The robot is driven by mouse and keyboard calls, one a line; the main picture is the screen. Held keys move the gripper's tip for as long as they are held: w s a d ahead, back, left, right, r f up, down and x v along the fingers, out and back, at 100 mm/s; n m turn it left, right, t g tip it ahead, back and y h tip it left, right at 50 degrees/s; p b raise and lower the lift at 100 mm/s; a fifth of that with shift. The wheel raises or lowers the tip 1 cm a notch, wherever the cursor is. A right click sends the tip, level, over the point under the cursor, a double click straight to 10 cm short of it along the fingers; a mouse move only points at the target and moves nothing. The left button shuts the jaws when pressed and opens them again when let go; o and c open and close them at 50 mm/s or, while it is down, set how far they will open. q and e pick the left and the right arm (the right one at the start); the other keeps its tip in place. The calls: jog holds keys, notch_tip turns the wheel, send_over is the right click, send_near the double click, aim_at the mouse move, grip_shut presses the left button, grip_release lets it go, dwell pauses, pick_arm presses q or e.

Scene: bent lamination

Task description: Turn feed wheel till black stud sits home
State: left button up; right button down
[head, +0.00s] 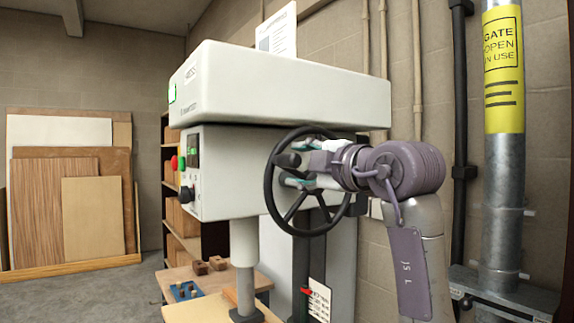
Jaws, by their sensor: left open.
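The feed wheel (273,207) is a black spoked handwheel on the side of the pale grey machine. A dark knob (288,160) stands out near its upper left rim. My left gripper (291,171) is at the wheel's upper left part, jaws open, with its fingers about the knob. The wheel and gripper overlap, so I cannot tell whether they touch. A grey spindle column (244,257) comes down from the machine's head to the work table. I cannot make out the black stud. My right gripper is not in view.
A wooden work table (184,273) holds a blue tray (185,291) and small brown blocks (208,266). A red pointer (305,291) sits beside a white label (319,299). A pipe with a yellow sign (503,65) stands at right. Boards lean at left; the floor there is clear.

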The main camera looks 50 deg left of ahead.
pick_arm(q)
jog(key=d, duration=0.6)
jog(key=shift+s+d, duration=0.2)
jog(key=shift+s, duration=0.05)
